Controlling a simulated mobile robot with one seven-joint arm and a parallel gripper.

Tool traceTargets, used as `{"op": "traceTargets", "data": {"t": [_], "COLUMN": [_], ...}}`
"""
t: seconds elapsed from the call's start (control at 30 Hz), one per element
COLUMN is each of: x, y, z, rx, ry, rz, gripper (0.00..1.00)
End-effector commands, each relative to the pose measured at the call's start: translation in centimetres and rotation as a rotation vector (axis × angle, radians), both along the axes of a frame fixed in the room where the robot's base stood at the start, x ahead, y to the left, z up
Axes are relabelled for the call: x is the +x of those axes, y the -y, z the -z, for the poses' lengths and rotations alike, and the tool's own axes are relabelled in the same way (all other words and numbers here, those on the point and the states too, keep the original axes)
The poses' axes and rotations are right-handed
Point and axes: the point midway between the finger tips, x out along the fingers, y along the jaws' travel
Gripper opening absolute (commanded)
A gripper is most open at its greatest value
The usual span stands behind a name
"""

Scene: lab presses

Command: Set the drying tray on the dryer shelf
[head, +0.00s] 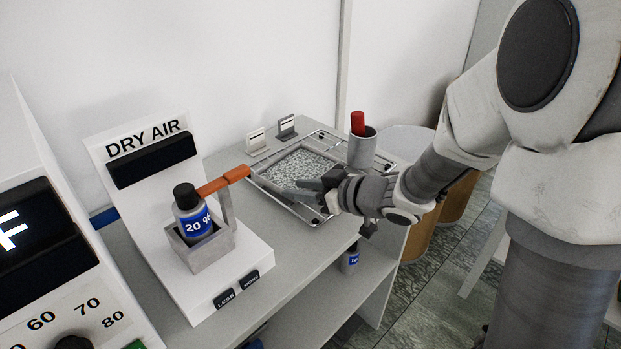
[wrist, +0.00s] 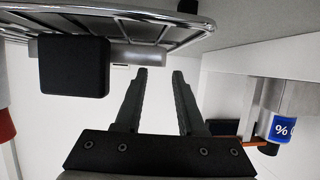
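The metal drying tray (head: 297,165), filled with grey speckled granules, lies flat within a chrome wire rack (head: 321,134) on the bench in the head view. I cannot tell whether this rack is the dryer shelf. My gripper (head: 304,189) is at the near edge of the tray and hides part of it. In the wrist view my two fingers (wrist: 158,74) are apart with nothing between them. The chrome rim with slats (wrist: 180,20) shows along the top there, and a black block (wrist: 75,66) is beside the fingers, apart from them.
A grey cup (head: 362,150) with a red-topped item (head: 357,122) stands right of the tray. Two small label cards (head: 286,126) stand behind it. The DRY AIR unit (head: 150,205) holds a blue-labelled bottle (head: 191,215) at left, with an orange bar (head: 222,181) beside it.

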Motion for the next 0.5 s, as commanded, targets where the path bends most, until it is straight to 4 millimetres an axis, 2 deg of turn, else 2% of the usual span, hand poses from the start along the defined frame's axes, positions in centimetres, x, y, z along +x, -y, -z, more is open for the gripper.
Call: {"op": "traceTargets", "data": {"t": [0.2, 0.47, 0.5], "x": [1.6, 2.0, 2.0], "y": [-2.8, -3.2, -3.2], "z": [1.5, 1.4, 1.4], "rx": [0.000, 0.000, 0.000], "ry": [-0.001, 0.000, 0.000], "rz": [-0.002, 0.000, 0.000], "gripper": [0.39, 0.39, 0.35]}}
